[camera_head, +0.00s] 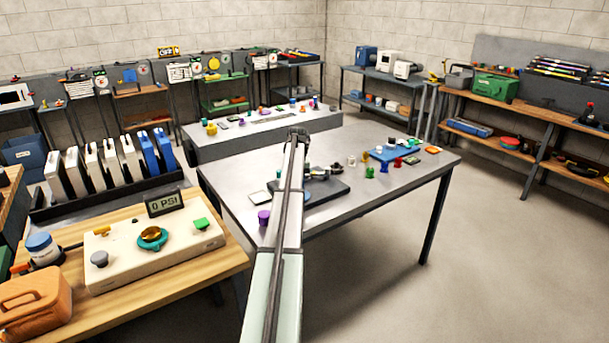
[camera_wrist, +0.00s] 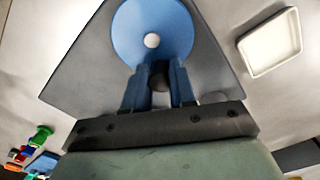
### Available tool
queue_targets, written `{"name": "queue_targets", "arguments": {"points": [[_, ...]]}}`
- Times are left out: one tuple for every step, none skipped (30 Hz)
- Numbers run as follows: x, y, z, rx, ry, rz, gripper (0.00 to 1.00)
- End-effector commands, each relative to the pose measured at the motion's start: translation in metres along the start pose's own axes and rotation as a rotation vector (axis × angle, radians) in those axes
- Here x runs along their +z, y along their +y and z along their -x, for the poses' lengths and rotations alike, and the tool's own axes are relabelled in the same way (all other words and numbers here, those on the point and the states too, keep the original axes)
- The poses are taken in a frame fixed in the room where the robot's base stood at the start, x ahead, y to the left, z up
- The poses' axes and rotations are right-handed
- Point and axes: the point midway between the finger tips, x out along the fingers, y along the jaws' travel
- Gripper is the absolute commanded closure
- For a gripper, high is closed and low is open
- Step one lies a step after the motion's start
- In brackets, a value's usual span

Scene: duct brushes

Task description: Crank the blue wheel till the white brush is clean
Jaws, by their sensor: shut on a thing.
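In the wrist view the blue wheel (camera_wrist: 150,22) is a flat disc with a white centre, on a dark grey base (camera_wrist: 85,78). My gripper (camera_wrist: 159,74) has its two blue fingers on either side of a dark round knob (camera_wrist: 160,78) at the wheel's near edge, and is shut on it. I cannot make out the white brush in either view.
A white tray (camera_wrist: 271,43) lies to the right of the base in the wrist view. Several small coloured things, including a blue block (camera_head: 384,153), stand on the table's right. A purple cup (camera_head: 264,217) is near its front left edge. A panel (camera_head: 150,258) stands on the wooden bench.

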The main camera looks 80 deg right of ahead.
Motion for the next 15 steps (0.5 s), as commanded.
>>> {"name": "queue_targets", "arguments": {"points": [[0.0013,-0.0030,0.0001,0.000,0.000,0.001,0.92],[0.0017,-0.0045,0.0001,0.000,0.000,0.001,0.92],[0.0023,-0.0066,0.0001,0.000,0.000,0.001,0.92],[0.0027,-0.0082,0.0001,0.000,0.000,0.001,0.92],[0.0029,-0.0095,0.0001,0.000,0.000,0.001,0.92],[0.0032,-0.0107,0.0001,0.000,-0.001,0.001,0.92],[0.0032,-0.0112,0.0001,0.000,-0.001,0.001,0.92],[0.0032,-0.0114,0.0001,0.000,-0.001,0.001,0.92],[0.0031,-0.0113,0.0002,0.000,-0.001,0.001,0.92],[0.0030,-0.0112,0.0002,0.000,-0.001,0.000,0.92],[0.0030,-0.0111,0.0002,0.000,-0.001,0.000,0.92],[0.0030,-0.0110,0.0002,0.000,-0.001,0.000,0.92],[0.0030,-0.0110,0.0002,0.000,-0.001,0.000,0.92],[0.0031,-0.0111,0.0002,0.000,-0.001,0.000,0.92],[0.0034,-0.0114,0.0002,0.000,-0.001,0.000,0.92]]}}
